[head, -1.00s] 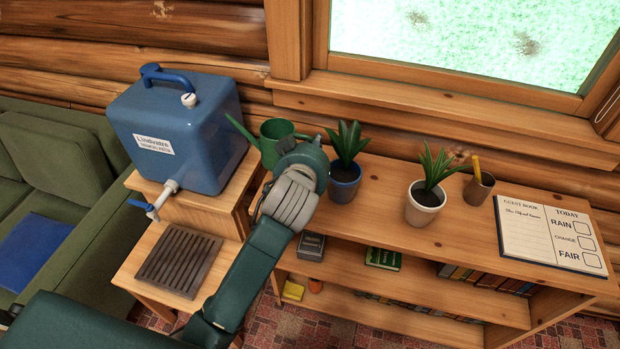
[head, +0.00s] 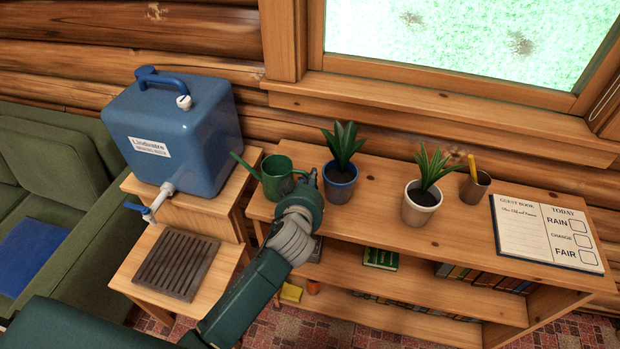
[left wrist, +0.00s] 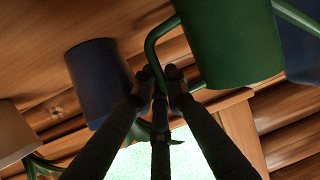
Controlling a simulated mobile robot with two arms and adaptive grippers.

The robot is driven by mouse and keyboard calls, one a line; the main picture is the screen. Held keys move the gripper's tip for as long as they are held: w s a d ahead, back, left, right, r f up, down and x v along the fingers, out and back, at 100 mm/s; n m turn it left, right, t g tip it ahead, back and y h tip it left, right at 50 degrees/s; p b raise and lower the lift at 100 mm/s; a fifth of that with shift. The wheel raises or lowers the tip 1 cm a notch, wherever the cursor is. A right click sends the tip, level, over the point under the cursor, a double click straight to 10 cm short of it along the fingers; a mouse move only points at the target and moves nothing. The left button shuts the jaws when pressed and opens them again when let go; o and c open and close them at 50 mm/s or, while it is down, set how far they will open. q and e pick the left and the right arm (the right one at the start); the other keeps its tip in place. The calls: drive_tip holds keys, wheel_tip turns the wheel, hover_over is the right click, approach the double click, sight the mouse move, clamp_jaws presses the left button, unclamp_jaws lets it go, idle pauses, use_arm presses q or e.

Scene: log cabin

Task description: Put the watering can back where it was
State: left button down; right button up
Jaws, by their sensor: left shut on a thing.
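The green watering can (head: 277,178) is at the left end of the wooden shelf top (head: 380,215), its spout pointing left toward the blue water container. My left gripper (head: 308,181) is at the can's right side, its fingers partly hidden by my own wrist. In the left wrist view, the fingers (left wrist: 160,88) are shut on the green handle, beside the can's body (left wrist: 232,45). The can looks about upright. I cannot tell whether its base touches the shelf. My right gripper is in neither view.
A plant in a blue pot (head: 341,180) stands close to the right of my gripper. A plant in a white pot (head: 420,203), a pencil cup (head: 475,187) and a guest book (head: 546,233) are farther right. The blue water container (head: 175,135) stands at left.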

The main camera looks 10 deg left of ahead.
use_arm(q)
drive_tip(key=shift+f, duration=0.1)
drive_tip(key=c, duration=1.7)
unclamp_jaws()
drive_tip(key=shift+c, duration=0.2)
drive_tip(key=shift+r, duration=0.2)
drive_tip(key=shift+s, duration=0.25)
drive_tip(key=a+b+v, duration=0.1)
drive_tip(key=v, duration=1)
drive_tip(key=shift+s+d+r, duration=0.2)
drive_tip(key=shift+d, duration=0.3)
